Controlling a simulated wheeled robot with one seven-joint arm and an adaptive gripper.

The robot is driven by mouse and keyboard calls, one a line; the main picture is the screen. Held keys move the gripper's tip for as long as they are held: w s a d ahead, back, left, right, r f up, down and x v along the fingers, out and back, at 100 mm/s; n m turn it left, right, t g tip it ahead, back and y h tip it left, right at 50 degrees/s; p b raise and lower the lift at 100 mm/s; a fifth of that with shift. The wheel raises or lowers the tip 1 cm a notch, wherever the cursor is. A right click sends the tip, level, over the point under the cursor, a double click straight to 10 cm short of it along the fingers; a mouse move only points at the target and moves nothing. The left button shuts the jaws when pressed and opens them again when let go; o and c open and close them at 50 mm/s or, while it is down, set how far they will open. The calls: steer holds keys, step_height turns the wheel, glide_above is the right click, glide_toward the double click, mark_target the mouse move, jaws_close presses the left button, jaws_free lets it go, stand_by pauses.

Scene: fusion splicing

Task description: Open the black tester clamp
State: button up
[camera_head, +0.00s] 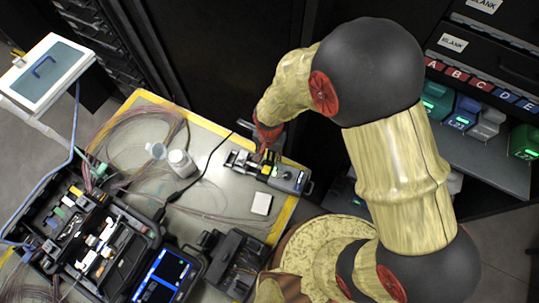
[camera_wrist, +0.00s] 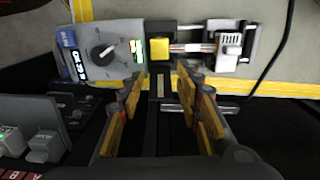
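The tester (camera_head: 287,180) is a grey box at the table's right corner. In the wrist view the tester (camera_wrist: 102,48) shows a dial and a small lit green strip. Beside it is a black part with a yellow block (camera_wrist: 160,49), which I take to be the black clamp; I cannot tell whether it is open or shut. A rail runs right from it to a pale grey clamp (camera_wrist: 229,45). My gripper (camera_wrist: 161,75) is open, its fingers either side of the black part's near end. Contact is unclear. In the head view my gripper (camera_head: 267,148) is above the tester and partly hides it.
A white bottle (camera_head: 181,163), loose fibre coils and a white square pad (camera_head: 261,204) lie on the table. An open black case (camera_head: 85,235) and a device with a lit screen (camera_head: 163,276) stand at the lower left. A shelf with lettered bins (camera_head: 470,112) is at right.

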steer(key=c, duration=0.3)
jaws_close()
steer(key=shift+s, duration=0.1)
steer(key=shift+s+d+f, duration=0.1)
stand_by(0.5)
steer(key=shift+c, duration=0.9)
jaws_free()
steer(key=shift+o, duration=1.2)
steer(key=shift+d, duration=0.2)
steer(key=shift+o, duration=1.2)
steer(key=shift+a, duration=0.1)
steer(key=shift+a, duration=0.1)
